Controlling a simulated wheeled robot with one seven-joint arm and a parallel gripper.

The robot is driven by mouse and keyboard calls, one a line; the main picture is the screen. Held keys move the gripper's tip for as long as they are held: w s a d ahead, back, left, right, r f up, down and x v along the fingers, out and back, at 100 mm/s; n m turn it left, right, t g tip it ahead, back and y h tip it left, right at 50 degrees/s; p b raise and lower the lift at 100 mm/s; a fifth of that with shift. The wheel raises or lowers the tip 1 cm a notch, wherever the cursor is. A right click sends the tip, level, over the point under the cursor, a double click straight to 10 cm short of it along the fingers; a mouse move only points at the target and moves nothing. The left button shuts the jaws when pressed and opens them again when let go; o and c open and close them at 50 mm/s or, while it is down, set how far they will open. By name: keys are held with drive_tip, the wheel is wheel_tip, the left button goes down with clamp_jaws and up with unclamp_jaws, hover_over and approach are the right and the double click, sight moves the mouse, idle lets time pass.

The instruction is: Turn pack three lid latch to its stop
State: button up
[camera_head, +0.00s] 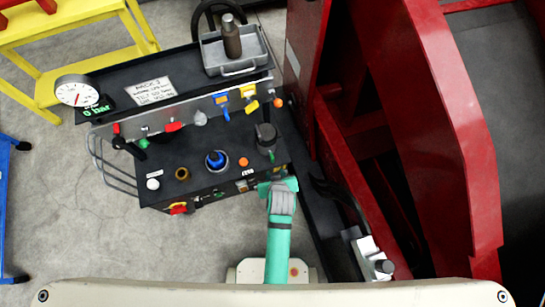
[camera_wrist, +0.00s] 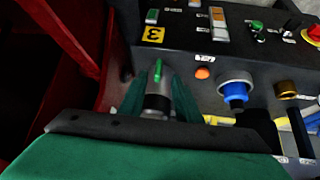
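A grey cylinder (camera_wrist: 158,100) with a green lever (camera_wrist: 157,70) on it stands beside a yellow label marked 3 (camera_wrist: 153,35) in the wrist view. I take the lever to be the pack three lid latch. In the head view a dark round fitting (camera_head: 266,136) with a green lever (camera_head: 271,155) sits at the right end of the black console. My gripper (camera_wrist: 158,92) is open, one dark green finger on each side of the cylinder; I cannot tell if they touch it. In the head view my gripper (camera_head: 278,187) is at the console's front right edge.
The black console (camera_head: 225,180) carries a blue knob (camera_head: 216,161), an orange button (camera_head: 243,162) and a brass ring (camera_head: 182,174). A red frame (camera_head: 450,120) stands close on the right. A tray (camera_head: 240,68) and a gauge (camera_head: 77,92) are on the rear shelf.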

drive_tip(key=g, duration=0.2)
approach(273, 157)
drive_tip(key=f, duration=0.1)
drive_tip(key=n, duration=0.1)
drive_tip(key=shift+g+y, duration=0.3)
drive_tip(key=shift+y, duration=0.1)
drive_tip(key=x, duration=1)
drive_tip(key=shift+w+d+f, duration=0.2)
drive_tip(key=shift+w, duration=0.25)
drive_tip(key=shift+c, duration=0.5)
clamp_jaws()
